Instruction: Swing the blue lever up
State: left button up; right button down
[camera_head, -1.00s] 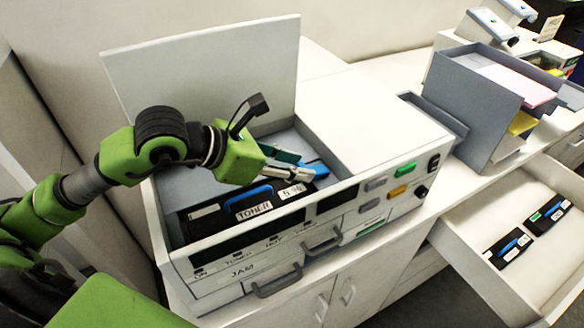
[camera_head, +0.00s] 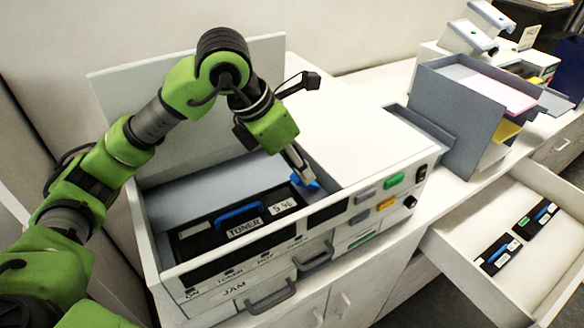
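The blue lever (camera_head: 307,180) shows as a small blue piece at the right inner side of the open copier bay, partly hidden by my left gripper. My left gripper (camera_head: 302,173) points down into the bay with its fingertips at the lever. I cannot tell whether its fingers are open, shut or touching the lever. A black toner cartridge (camera_head: 196,241) with a blue handle (camera_head: 240,213) lies in the bay to the left of the lever. My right gripper is not in view.
The copier's white lid (camera_head: 110,110) stands open behind the bay. Its front panel has green (camera_head: 394,179) and orange (camera_head: 386,204) buttons. A grey paper tray (camera_head: 450,108) stands to the right. An open drawer (camera_head: 470,268) at right holds two cartridges.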

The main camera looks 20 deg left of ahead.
aim_at(314, 182)
pick_arm(q)
jog(key=shift+w+d+r+g+y, duration=0.5)
jog(key=shift+w+d+g+y, duration=0.1)
jog(key=shift+w+g+y, duration=0.25)
jog(key=shift+w+d+r+g+y+p, duration=0.1)
jog(key=shift+w+d+g+y+p, duration=0.1)
jog(key=shift+w+d+g+y, duration=0.35)
jog(key=shift+w+d+r+g+y+p, duration=0.15)
jog(key=shift+w+g+y, duration=0.15)
jog(key=shift+g, duration=0.4)
jog(key=shift+w+d+f+g+y, duration=0.2)
jog(key=shift+w+d+g+y, duration=0.2)
jog(key=shift+g, duration=0.2)
jog(key=shift+w+d+f+g+y, duration=0.2)
jog(key=shift+w+d+g+y, duration=0.1)
jog(key=shift+w+g+y, duration=0.25)
jog(key=shift+s, duration=0.1)
jog(key=shift+f, duration=0.1)
jog(key=o, duration=1.1)
jog(key=shift+w+v, duration=0.1)
jog(key=shift+v, duration=1.8)
jog(key=shift+w+v, duration=0.15)
jog(key=shift+v, duration=1.7)
